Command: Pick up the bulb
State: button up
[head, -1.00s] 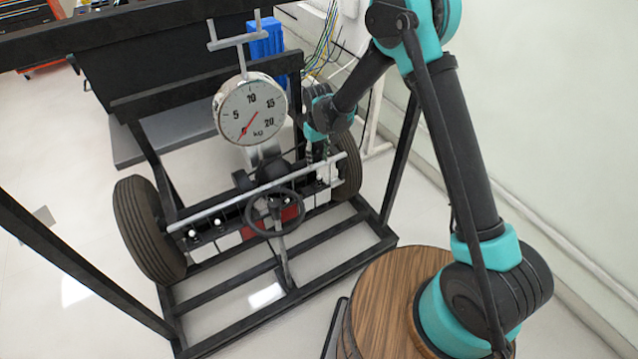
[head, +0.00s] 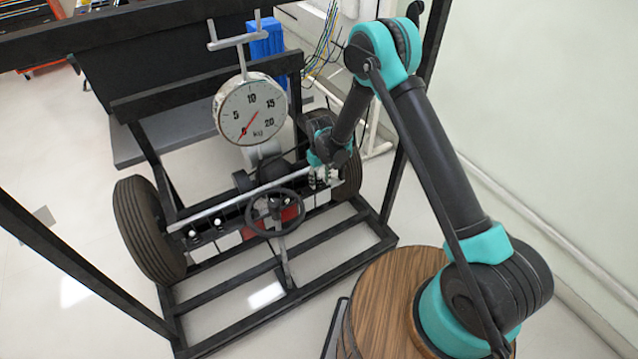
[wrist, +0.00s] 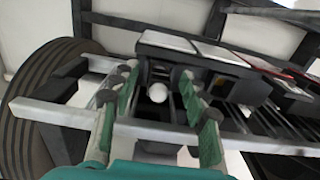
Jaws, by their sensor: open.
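A round white bulb (wrist: 157,92) shows in the wrist view, between the two green-and-grey fingers of my gripper (wrist: 157,88). The fingers are open, one on each side of it, with visible gaps; I cannot tell its depth relative to the fingertips. In the head view my gripper (head: 319,182) is over the right end of the chassis bar, near the right wheel, and hides this bulb. Two more small white bulbs show at the left end in the head view, an outer one (head: 191,233) and an inner one (head: 219,224).
A grey bar (wrist: 60,115) crosses under the fingers, and a tyre (wrist: 38,100) is close at left in the wrist view. Dark boxes and panels (wrist: 215,52) stand beside the bulb. In the head view the steering wheel (head: 275,232) and dial scale (head: 250,108) are left of my gripper.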

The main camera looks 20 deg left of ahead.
jog(key=shift+c, duration=0.6)
grip_shut()
jog(key=shift+r, duration=0.15)
